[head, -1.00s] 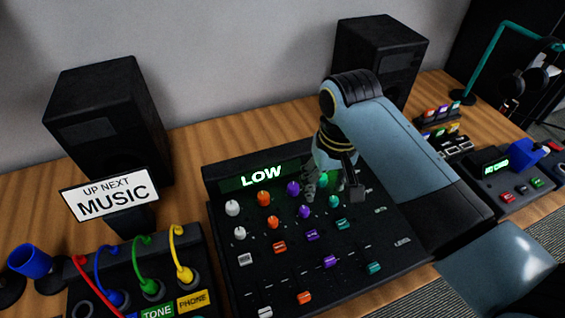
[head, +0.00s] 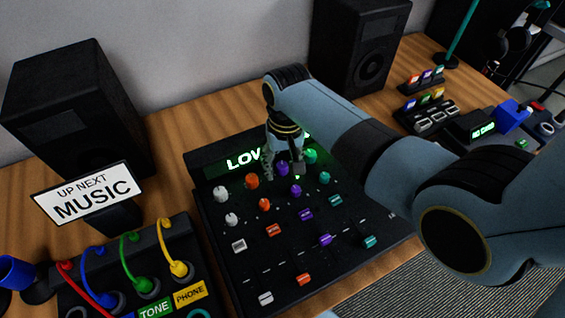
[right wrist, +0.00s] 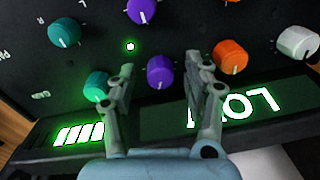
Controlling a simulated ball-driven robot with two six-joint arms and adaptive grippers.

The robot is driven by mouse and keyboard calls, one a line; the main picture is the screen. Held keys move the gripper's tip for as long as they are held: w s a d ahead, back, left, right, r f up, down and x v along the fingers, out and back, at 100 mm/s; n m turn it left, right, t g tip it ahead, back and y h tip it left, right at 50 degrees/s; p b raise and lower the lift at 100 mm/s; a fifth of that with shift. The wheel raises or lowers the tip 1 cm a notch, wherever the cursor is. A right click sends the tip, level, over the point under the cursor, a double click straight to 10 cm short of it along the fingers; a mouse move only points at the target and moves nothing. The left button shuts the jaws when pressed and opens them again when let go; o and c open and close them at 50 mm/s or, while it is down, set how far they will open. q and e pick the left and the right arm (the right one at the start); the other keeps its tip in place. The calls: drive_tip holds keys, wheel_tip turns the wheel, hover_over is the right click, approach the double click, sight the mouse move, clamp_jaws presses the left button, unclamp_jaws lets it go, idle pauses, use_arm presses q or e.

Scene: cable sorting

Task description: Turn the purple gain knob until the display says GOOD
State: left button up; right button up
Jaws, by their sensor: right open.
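The purple gain knob (head: 282,168) is in the top knob row of the black mixer (head: 222,248), under the display (head: 238,160). The display glows green and reads LOW, partly hidden by my right gripper (head: 283,170) in the head view. In the right wrist view the display (right wrist: 245,108) appears upside down, and the purple knob (right wrist: 160,71) lies between the spread fingertips of my right gripper (right wrist: 158,75). The fingers are open, one on each side of the knob, with gaps visible. My left gripper is not in view.
Close neighbours are an orange knob (right wrist: 229,57), a teal knob (right wrist: 96,86) and a second purple knob (right wrist: 141,10). A cable box (head: 185,240) and a MUSIC sign (head: 92,193) stand left. Speakers (head: 85,110) stand behind.

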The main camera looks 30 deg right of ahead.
drive_tip(key=shift+f, duration=0.1)
drive_tip(key=c, duration=0.7)
clamp_jaws()
drive_tip(key=m+p, duration=0.2)
drive_tip(key=shift+r+m, duration=0.25)
drive_tip(key=shift+m, duration=0.15)
drive_tip(key=shift+f+m+p, duration=0.2)
drive_tip(key=shift+m+p, duration=0.4)
drive_tip(key=shift+m, duration=0.4)
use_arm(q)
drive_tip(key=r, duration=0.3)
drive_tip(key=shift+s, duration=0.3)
use_arm(e)
drive_tip(key=o, duration=0.7)
unclamp_jaws()
